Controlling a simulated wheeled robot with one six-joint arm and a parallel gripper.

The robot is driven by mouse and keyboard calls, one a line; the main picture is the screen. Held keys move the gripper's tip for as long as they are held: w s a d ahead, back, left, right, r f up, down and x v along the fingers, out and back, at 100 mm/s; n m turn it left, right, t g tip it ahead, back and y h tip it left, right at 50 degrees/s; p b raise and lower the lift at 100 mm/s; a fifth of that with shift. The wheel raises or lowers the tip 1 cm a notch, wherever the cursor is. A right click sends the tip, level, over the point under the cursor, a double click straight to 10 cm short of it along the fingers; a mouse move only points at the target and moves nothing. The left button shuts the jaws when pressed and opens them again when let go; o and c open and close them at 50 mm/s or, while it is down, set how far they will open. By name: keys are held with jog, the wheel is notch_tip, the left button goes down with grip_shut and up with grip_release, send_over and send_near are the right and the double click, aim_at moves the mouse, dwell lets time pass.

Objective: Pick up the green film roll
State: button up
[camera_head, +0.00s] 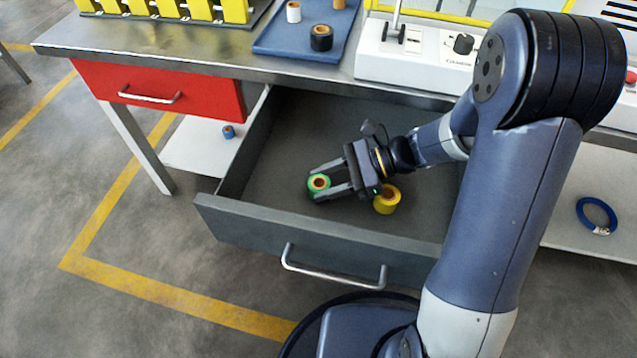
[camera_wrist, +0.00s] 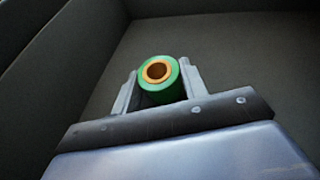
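The green film roll (camera_head: 311,186), with an orange core, is inside the open grey drawer, near its left front part. My gripper (camera_head: 319,184) reaches down from the right, with one finger on each side of the roll. In the wrist view the green roll (camera_wrist: 161,89) sits between the two fingertips (camera_wrist: 160,86), its hollow core facing up. The roll fills most of the gap. I cannot tell whether both fingers press on it. The underside of the roll is hidden.
A yellow roll (camera_head: 387,203) lies in the drawer (camera_head: 269,222) just beside my gripper. The drawer's walls and front panel enclose the space. A red closed drawer (camera_head: 160,90) is to the left. A blue tray (camera_head: 285,45) and a white device (camera_head: 420,62) stand on the table above.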

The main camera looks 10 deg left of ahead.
jog(key=c, duration=0.5)
jog(key=shift+o, duration=0.2)
jog(key=shift+r, duration=0.1)
